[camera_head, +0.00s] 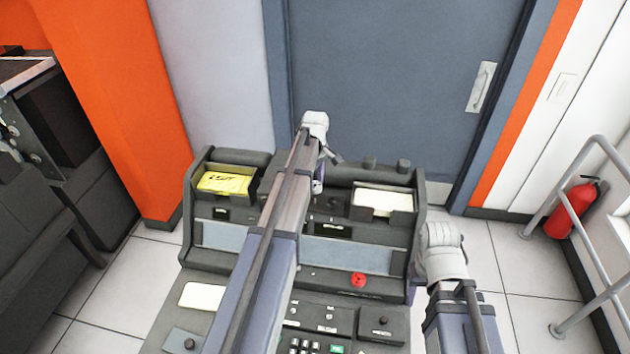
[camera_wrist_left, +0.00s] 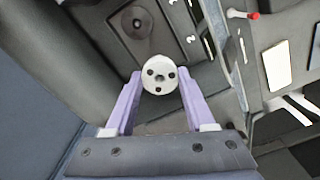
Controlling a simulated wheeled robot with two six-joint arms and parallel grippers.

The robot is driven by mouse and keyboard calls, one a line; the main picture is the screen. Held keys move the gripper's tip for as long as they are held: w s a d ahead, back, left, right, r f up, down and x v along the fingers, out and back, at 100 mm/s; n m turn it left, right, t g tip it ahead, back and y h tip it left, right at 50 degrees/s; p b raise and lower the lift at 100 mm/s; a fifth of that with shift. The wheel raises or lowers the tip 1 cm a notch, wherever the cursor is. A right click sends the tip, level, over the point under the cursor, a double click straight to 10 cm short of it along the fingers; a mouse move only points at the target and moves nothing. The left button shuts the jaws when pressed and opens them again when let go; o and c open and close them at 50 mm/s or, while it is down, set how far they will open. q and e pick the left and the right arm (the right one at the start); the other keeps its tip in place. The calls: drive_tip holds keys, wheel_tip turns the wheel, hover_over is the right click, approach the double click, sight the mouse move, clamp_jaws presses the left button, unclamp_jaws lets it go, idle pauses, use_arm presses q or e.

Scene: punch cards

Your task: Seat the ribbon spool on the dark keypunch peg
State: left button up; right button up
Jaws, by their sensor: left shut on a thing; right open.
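The ribbon spool (camera_wrist_left: 158,72) is a pale round disc with several dark holes in its face. My left gripper (camera_wrist_left: 159,84) is shut on it, with one lavender finger on each side. A dark round base with a small central peg (camera_wrist_left: 137,22) is on the machine beyond the spool in the left wrist view; the spool appears apart from it.
The grey keypunch (camera_head: 205,210) holds a yellow card stack (camera_head: 224,183) at left and a white card stack (camera_head: 383,201) at right. Two dark knobs (camera_head: 387,165) stand on its upper right. A red knob (camera_head: 358,280) is on its front. A blue-grey door (camera_head: 400,80) stands behind.

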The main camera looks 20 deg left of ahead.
sight(315, 188)
use_arm(q)
drive_tip(key=shift+f+b, duration=0.5)
drive_tip(key=shift+f, duration=0.25)
drive_tip(key=shift+f+b, duration=0.75)
drive_tip(key=shift+b, duration=0.05)
drive_tip(key=shift+f+b, duration=0.6)
drive_tip(key=shift+f+b, duration=0.3)
drive_tip(key=shift+f+b, duration=0.8)
idle(1.7)
